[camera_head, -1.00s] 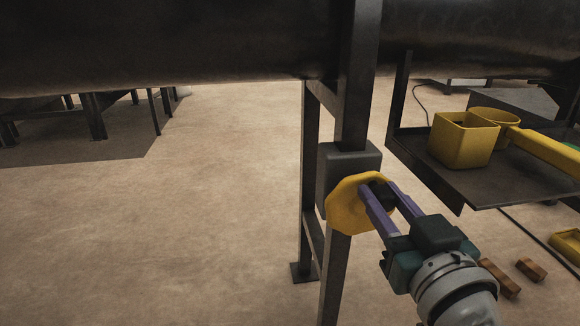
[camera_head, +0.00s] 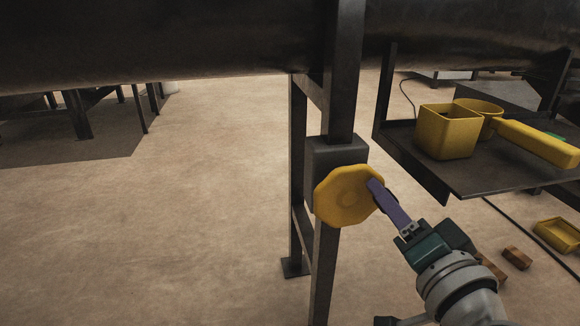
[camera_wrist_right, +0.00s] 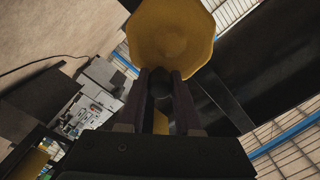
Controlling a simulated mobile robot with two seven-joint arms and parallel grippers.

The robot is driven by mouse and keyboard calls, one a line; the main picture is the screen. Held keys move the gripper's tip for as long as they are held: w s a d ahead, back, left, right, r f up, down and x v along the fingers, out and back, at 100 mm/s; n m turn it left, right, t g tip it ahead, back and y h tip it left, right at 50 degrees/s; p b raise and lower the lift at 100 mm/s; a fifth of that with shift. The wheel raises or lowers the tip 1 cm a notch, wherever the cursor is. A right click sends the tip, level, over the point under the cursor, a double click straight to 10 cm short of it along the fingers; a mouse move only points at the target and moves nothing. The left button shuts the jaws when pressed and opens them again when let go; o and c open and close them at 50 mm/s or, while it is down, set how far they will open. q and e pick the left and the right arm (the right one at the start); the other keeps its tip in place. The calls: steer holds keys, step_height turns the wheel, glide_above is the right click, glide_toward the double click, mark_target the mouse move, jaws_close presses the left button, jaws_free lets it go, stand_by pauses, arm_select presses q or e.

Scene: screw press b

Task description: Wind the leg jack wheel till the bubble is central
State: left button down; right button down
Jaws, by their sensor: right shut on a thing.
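The yellow octagonal jack wheel (camera_head: 346,197) sits on a dark grey block (camera_head: 341,152) on the leg (camera_head: 344,85) under the big dark cylinder. My right gripper (camera_head: 376,190) reaches the wheel's right edge from the lower right, one purple finger hiding the other. In the right wrist view the wheel (camera_wrist_right: 172,32) is straight ahead. There my right gripper (camera_wrist_right: 160,90) is shut on the wheel's dark knob (camera_wrist_right: 160,80), between its two fingers. My left gripper is not in view. I see no bubble level in these frames.
A dark tray (camera_head: 470,184) at the right holds yellow containers (camera_head: 447,132). Brown blocks (camera_head: 516,257) and a yellow tray (camera_head: 558,236) lie on the floor at right.

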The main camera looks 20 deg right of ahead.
steer(key=shift+d+f+m, duration=0.15)
steer(key=shift+f+m, duration=0.1)
steer(key=shift+m, duration=0.75)
steer(key=c, duration=0.6)
jaws_free()
steer(key=p+v, duration=0.2)
steer(key=v, duration=0.8)
